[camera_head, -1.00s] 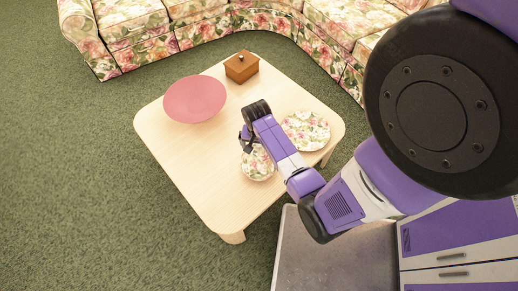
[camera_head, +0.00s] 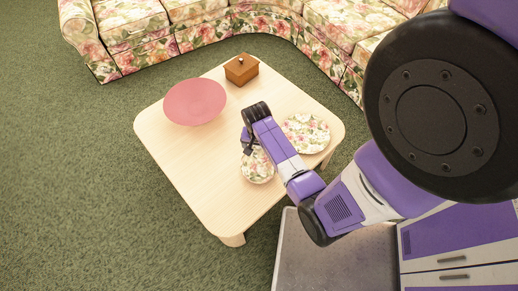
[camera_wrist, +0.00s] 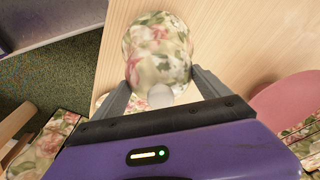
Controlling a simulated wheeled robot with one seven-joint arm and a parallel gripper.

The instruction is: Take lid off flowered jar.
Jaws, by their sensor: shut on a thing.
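The flowered jar (camera_head: 257,168) stands near the front edge of the pale wooden table, with a pink-and-green floral pattern. In the wrist view the floral lid (camera_wrist: 158,50) shows with a pale knob (camera_wrist: 160,95) pointing at the camera. My gripper (camera_head: 247,142) is at the jar from the far left side. In the wrist view my gripper (camera_wrist: 160,80) has one finger on either side of the lid's edge, shut on it. The seam between lid and jar is hidden, so I cannot tell whether they are apart.
A floral plate (camera_head: 306,133) lies right of my gripper. The table's left front is clear. A floral sofa (camera_head: 210,37) stands behind.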

